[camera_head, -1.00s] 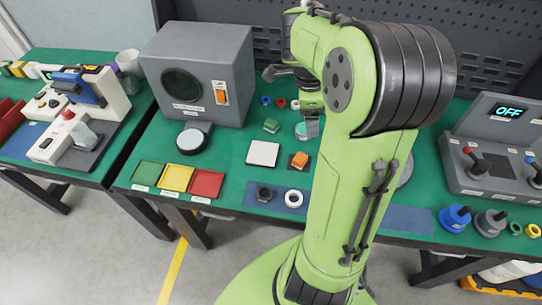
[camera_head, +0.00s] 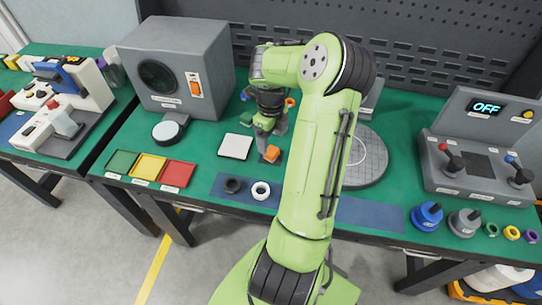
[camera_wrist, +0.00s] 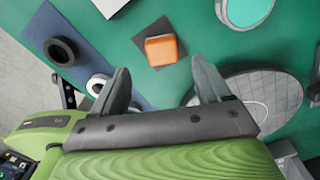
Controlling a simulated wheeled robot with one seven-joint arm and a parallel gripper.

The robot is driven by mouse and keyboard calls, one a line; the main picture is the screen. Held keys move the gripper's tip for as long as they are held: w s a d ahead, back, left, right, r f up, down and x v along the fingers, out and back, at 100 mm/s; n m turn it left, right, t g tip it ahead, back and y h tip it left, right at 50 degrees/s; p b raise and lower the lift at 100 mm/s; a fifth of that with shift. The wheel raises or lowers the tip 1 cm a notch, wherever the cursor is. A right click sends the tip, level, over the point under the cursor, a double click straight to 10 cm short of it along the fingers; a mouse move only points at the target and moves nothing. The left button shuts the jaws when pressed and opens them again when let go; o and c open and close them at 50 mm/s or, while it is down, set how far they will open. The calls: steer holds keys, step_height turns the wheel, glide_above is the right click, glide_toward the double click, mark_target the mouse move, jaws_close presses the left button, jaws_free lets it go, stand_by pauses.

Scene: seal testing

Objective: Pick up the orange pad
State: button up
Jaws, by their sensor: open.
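The orange pad (camera_head: 271,154) is a small block on a dark square on the green table, right of the white square plate. It also shows in the wrist view (camera_wrist: 162,50), lying on its dark square (camera_wrist: 155,44) beyond the fingertips. My gripper (camera_wrist: 163,80) is open and empty, with its two dark fingers spread either side of the pad's line. In the head view my gripper (camera_head: 264,124) hangs just behind and above the pad, pointing down. The pad is apart from both fingers.
A white square plate (camera_head: 235,146) lies left of the pad. A black ring (camera_head: 232,185) and a white ring (camera_head: 261,190) lie in front on a blue strip. A grey round plate (camera_head: 362,160) stands right. A grey box machine (camera_head: 180,65) stands behind left.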

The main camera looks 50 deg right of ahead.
mark_target(272, 151)
step_height(272, 151, down, 6)
steer(key=shift+d+f+b, duration=0.15)
steer(key=shift+f+b, duration=0.05)
steer(key=shift+b, duration=0.6)
steer(key=shift+r, duration=0.1)
steer(key=shift+c, duration=0.4)
steer(key=c, duration=1)
steer(key=shift+c, duration=0.3)
step_height(272, 151, up, 10)
steer(key=p, duration=0.2)
steer(key=shift+p, duration=0.4)
steer(key=o, duration=0.4)
steer(key=shift+c, duration=1.4)
